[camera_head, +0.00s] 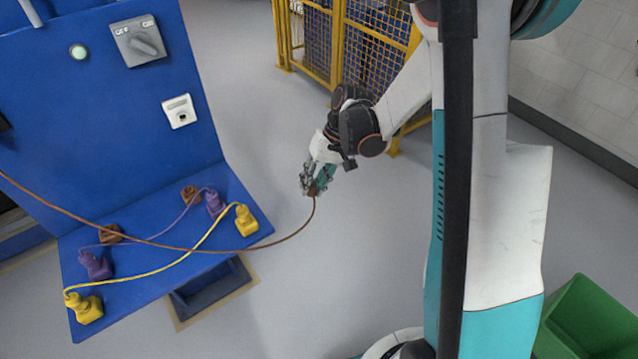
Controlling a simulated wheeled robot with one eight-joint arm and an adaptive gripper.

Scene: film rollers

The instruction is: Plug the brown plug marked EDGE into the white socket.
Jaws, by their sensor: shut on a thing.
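My gripper (315,187) hangs in the middle of the view, to the right of the blue shelf and apart from it. It is shut on a small brown plug (311,192), which the fingers mostly hide. I cannot read any EDGE marking on it. A brown cable (283,238) runs from this plug down and left across the shelf to the left edge of the view. The white socket (180,111) is on the upright blue panel, to the upper left of my gripper and well apart from it.
On the blue shelf (150,280) are brown (190,195), purple (215,203) and yellow (246,220) plugs, with several more at left. A grey switch box (139,41) is above the socket. A yellow fence (335,40) stands behind, a green bin (590,322) lower right.

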